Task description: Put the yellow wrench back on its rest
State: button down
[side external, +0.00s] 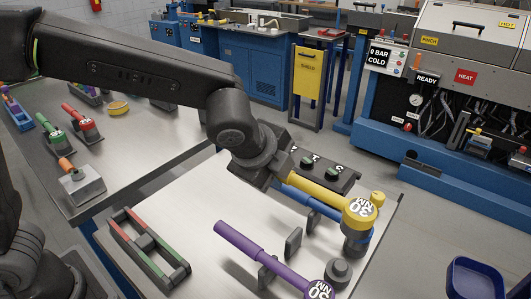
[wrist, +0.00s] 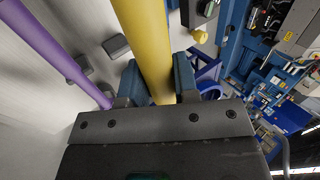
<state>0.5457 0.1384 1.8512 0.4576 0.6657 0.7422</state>
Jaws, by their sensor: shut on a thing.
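The yellow wrench (side external: 314,193), with a round head marked 30 NM, is gripped by its handle and tilted slightly in the side external view. My gripper (wrist: 157,64) is shut on it, with one finger on each side of the handle in the wrist view. The wrench appears above the table, close to the blue wrench (side external: 328,214), which it partly covers. An empty pair of grey supports, a slotted post (side external: 293,243) and a round stub (side external: 338,272), stands between the purple wrench (side external: 240,243) and the blue one. My fingertips are hidden in the side external view.
The purple wrench lies left of the yellow one, also in the wrist view (wrist: 52,50). A dark box with green buttons (side external: 318,168) stands behind. A yellow knob (side external: 378,197) is near the right table edge. A red-and-green frame (side external: 148,247) lies at left, with bare table between.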

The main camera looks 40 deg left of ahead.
jog(key=shift+f, duration=1.9)
jog(key=shift+a, duration=0.15)
jog(key=shift+f, duration=4.35)
jog(key=c, duration=0.8)
grip_release()
jog(key=shift+f, duration=0.1)
